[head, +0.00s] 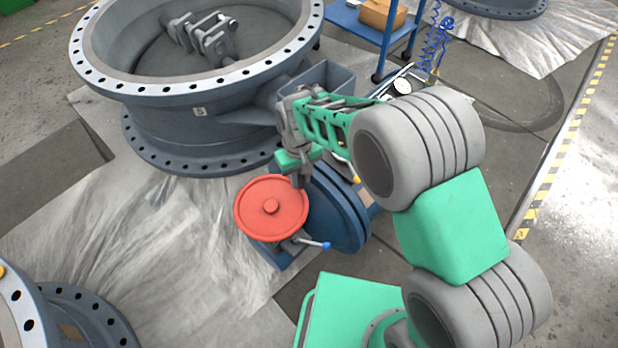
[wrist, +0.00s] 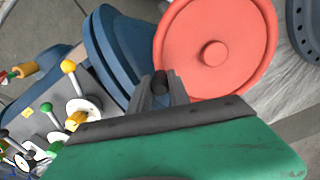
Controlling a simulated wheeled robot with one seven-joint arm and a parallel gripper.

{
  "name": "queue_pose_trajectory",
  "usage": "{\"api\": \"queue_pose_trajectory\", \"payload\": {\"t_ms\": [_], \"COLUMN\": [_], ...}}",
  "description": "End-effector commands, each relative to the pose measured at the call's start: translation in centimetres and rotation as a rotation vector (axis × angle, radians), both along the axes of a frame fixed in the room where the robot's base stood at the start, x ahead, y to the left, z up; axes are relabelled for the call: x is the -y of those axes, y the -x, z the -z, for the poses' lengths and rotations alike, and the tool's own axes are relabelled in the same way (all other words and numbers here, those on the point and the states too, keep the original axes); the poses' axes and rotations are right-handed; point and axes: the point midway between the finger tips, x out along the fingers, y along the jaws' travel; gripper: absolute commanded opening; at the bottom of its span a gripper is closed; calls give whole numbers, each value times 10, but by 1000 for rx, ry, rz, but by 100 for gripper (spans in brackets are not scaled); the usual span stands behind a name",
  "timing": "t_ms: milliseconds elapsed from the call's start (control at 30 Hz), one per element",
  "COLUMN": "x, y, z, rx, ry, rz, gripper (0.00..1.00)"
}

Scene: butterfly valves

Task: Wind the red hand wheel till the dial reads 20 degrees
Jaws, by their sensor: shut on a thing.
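The red hand wheel (head: 271,208) is a flat disc with a raised hub, on a blue housing beside a large blue disc. It fills the upper right of the wrist view (wrist: 235,60). My gripper (head: 300,181) reaches down to the wheel's upper right rim. In the wrist view its two fingers (wrist: 161,88) are closed on a small dark handle (wrist: 160,80) at the wheel's edge. How the handle joins the wheel is hidden. I cannot tell which round face is the wheel's dial, and no 20 degree mark is legible.
A large grey flanged valve body (head: 195,120) stands behind. In the wrist view, a panel with yellow-knobbed (wrist: 69,67) and green-knobbed levers lies at left. Crumpled sheeting covers the floor left of the wheel.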

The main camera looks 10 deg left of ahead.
Motion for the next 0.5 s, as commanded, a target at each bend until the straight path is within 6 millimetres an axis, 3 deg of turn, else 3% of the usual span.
{"api": "queue_pose_trajectory", "payload": {"t_ms": [467,500], "x": [-5,-5], "y": [-2,-2], "z": [-1,-1], "rx": [6,6], "ry": [-7,-7], "rz": [-3,-3], "gripper": [0,25]}}
